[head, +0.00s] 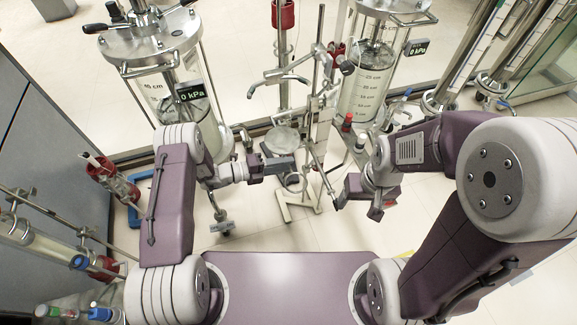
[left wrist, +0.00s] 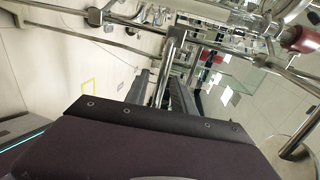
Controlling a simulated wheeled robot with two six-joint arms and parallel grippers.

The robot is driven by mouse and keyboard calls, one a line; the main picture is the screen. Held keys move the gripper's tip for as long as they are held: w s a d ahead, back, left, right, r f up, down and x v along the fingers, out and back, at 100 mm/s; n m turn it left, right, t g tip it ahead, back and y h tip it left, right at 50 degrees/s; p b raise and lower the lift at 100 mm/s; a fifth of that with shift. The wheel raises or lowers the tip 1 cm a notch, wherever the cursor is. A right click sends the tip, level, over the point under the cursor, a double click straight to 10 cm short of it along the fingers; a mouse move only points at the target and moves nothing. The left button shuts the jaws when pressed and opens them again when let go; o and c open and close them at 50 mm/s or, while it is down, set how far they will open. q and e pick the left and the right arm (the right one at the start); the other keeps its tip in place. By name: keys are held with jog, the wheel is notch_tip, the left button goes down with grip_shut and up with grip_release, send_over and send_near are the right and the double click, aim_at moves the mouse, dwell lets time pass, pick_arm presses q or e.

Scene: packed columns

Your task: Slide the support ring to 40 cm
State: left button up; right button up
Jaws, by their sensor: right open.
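A lab stand with an upright metal rod (head: 317,60) and a pale foot (head: 298,206) stands in the middle of the head view. A round grey plate-like piece (head: 284,139) sits beside the rod, and a small ring shape (head: 294,182) shows lower down. I cannot tell which is the support ring. My left gripper (head: 284,164) is between these two, left of the rod. In the left wrist view a metal bar (left wrist: 172,55) passes between its fingers (left wrist: 162,95); their grip on it is unclear. My right gripper (head: 358,203) is open and apart, right of the stand.
Two glass columns with metal lids stand behind, the left one (head: 197,70) and the right one (head: 368,85), each with a 0 kPa display. Clamps and a bent tube (head: 290,78) crowd the rod. Red-fitted glassware (head: 110,178) stands at left. Floor around the foot is mostly clear.

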pick_arm(q)
jog(key=shift+x, duration=0.85)
jog(key=shift+c, duration=0.2)
grip_shut()
jog(key=shift+f, duration=0.1)
dwell(0.5)
